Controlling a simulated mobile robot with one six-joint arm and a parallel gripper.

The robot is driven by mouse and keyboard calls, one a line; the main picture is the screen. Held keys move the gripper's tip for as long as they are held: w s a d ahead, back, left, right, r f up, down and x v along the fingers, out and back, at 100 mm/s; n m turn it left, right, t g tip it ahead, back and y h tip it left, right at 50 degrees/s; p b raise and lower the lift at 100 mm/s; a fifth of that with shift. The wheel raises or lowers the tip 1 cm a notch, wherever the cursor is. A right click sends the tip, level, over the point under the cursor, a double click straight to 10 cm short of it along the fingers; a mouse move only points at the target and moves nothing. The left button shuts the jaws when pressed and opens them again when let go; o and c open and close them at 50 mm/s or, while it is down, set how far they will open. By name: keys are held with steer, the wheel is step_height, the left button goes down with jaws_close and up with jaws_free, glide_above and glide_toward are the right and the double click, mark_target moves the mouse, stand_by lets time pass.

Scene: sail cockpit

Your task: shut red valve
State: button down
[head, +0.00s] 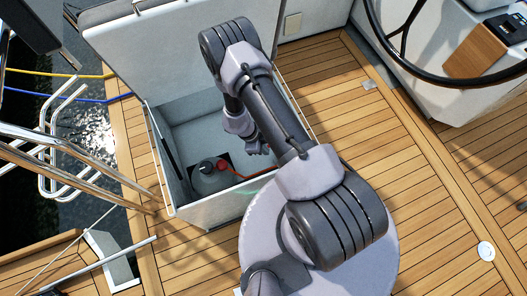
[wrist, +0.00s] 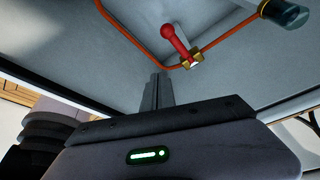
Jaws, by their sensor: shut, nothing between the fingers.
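The red valve handle (wrist: 176,42) shows in the wrist view, on a brass valve body (wrist: 192,60) in an orange hose (wrist: 232,33). The handle points up and left in the picture and looks angled across the hose. My gripper (wrist: 157,78) shows as dark fingers, shut and empty, below and left of the valve; there is a visible gap between them in the picture. In the head view my gripper (head: 260,148) is partly visible over the open locker, beside my arm. I cannot make out the valve in the head view.
The open locker (head: 160,150) has its lid (head: 130,50) raised at the back left. The locker walls are close around my gripper. Clear teak deck (head: 430,220) lies to the right.

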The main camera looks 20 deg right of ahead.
step_height(320, 180, up, 6)
steer(key=w+p, duration=0.2)
steer(key=shift+w+a, duration=0.2)
steer(key=shift+a, duration=0.25)
